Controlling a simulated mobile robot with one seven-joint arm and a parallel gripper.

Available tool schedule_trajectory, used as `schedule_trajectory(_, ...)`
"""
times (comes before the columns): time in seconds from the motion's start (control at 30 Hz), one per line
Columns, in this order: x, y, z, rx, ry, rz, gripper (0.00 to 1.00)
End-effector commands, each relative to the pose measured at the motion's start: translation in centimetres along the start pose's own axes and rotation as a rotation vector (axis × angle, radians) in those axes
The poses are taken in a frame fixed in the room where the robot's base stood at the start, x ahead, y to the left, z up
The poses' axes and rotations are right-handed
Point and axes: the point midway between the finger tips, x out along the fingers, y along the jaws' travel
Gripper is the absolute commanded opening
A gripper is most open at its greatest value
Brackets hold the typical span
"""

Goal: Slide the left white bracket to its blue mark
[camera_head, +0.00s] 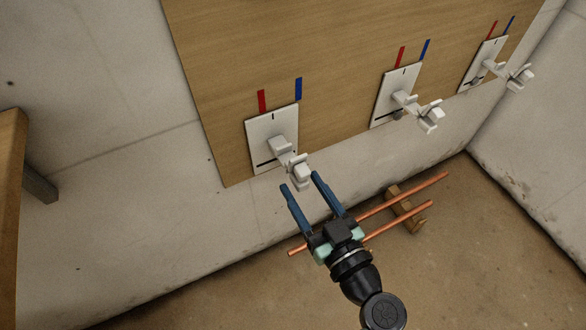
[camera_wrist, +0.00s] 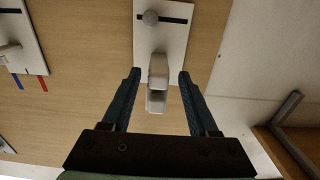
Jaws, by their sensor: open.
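The left white bracket (camera_head: 281,147) sticks out from its white plate (camera_head: 259,130) on the wooden board, with a dark slot low on the plate. A red mark (camera_head: 262,101) and a blue mark (camera_head: 298,88) stand above the plate; a black tick on the plate lies between them, nearer the red. My gripper (camera_head: 299,180) is open at the bracket's outer end. In the wrist view the bracket (camera_wrist: 157,85) lies between the two spread fingers (camera_wrist: 160,75), with gaps visible on both sides. The marks of this plate are hidden in the wrist view.
A middle bracket (camera_head: 406,100) and a right bracket (camera_head: 494,67) stand on similar plates with red and blue marks. Copper pipes (camera_head: 405,196) on a wooden support (camera_head: 405,207) run below and behind my gripper. A wooden post (camera_head: 12,200) stands at the far left.

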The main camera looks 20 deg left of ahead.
Motion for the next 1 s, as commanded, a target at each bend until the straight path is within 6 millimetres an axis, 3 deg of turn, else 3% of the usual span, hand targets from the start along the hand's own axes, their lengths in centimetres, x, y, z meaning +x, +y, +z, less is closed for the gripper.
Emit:
schedule_trajectory(0.1, 2.3, 0.0, 0.1, -0.002, 0.000, -0.003, 0.60)
schedule_trajectory(0.3, 4.5, 0.0, 0.1, 0.000, 0.000, -0.001, 0.60)
schedule_trajectory(0.67, 5.1, 0.0, 0.0, 0.000, -0.001, 0.000, 0.60)
schedule_trajectory(1.0, 5.1, 0.0, 0.0, 0.000, -0.001, 0.000, 0.02)
